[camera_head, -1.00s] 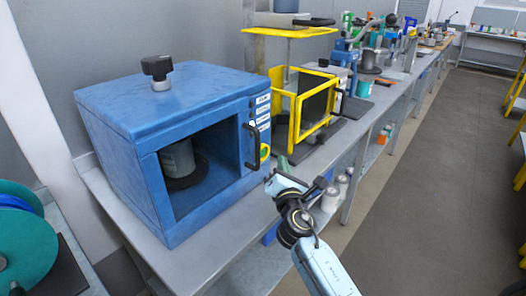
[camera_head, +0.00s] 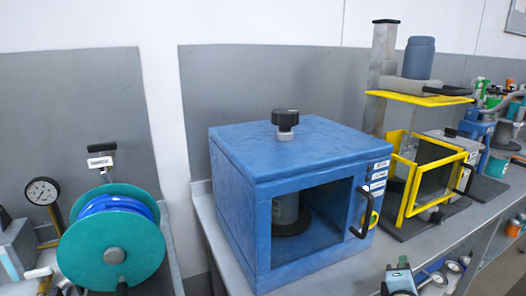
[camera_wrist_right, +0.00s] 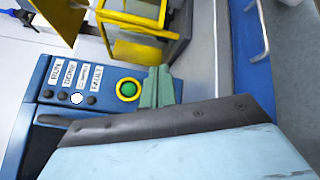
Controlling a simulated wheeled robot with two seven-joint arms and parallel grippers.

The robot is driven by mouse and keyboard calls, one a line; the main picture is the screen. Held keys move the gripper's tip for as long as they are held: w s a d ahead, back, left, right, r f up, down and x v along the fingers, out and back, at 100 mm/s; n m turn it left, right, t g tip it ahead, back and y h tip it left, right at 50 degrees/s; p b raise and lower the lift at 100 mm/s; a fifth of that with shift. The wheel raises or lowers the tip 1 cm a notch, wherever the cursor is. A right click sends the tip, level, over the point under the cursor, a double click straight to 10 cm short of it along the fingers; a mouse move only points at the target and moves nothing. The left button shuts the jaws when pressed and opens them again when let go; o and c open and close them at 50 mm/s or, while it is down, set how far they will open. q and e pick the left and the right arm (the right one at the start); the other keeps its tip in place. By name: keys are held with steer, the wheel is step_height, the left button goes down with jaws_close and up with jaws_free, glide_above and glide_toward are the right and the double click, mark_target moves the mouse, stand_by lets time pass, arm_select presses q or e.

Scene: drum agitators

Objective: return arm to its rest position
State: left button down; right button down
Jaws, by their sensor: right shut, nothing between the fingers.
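My right gripper (camera_head: 403,264) shows at the bottom edge of the head view, in front of the bench. Its green fingers (camera_wrist_right: 157,88) are shut and empty in the right wrist view, close to a round green button with a yellow ring (camera_wrist_right: 129,89). I cannot tell whether they touch the panel. The blue drum agitator cabinet (camera_head: 290,145) stands on the bench left of the gripper. A grey drum (camera_head: 285,212) is inside its open front. Most of my right arm is out of the head view. My left gripper is not in view.
A yellow-framed machine (camera_head: 408,195) stands right of the blue cabinet, with a blue container (camera_head: 419,58) above it. A teal reel (camera_head: 112,240) and a gauge (camera_head: 43,191) are at the left. Small containers (camera_head: 453,266) sit on the shelf below the bench (camera_head: 440,238).

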steer(key=s+a+f+m+g+y, duration=0.2)
steer(key=s+f+m+g, duration=0.1)
steer(key=s+f+m, duration=0.3)
steer(key=s+a+f+m+g+y, duration=0.1)
steer(key=s+f+m+g, duration=0.25)
steer(key=s, duration=0.35)
steer(key=s+a+f+m+g+y, duration=0.25)
steer(key=s+a, duration=0.25)
steer(key=s, duration=0.3)
steer(key=s+a+f+m+g+y, duration=0.1)
steer(key=s+a+m+g+y, duration=0.3)
steer(key=s, duration=0.4)
steer(key=s+x, duration=0.2)
steer(key=x, duration=0.9)
steer(key=s+f+x, duration=0.1)
steer(key=s+x, duration=0.1)
steer(key=x, duration=0.9)
steer(key=s+d+f+g, duration=0.1)
steer(key=s+d+f, duration=0.2)
steer(key=s+f, duration=1.3)
steer(key=shift+s+d+n+h, duration=0.15)
steer(key=shift+s+n+h, duration=0.25)
steer(key=shift+s, duration=0.6)
steer(key=shift+f, duration=0.1)
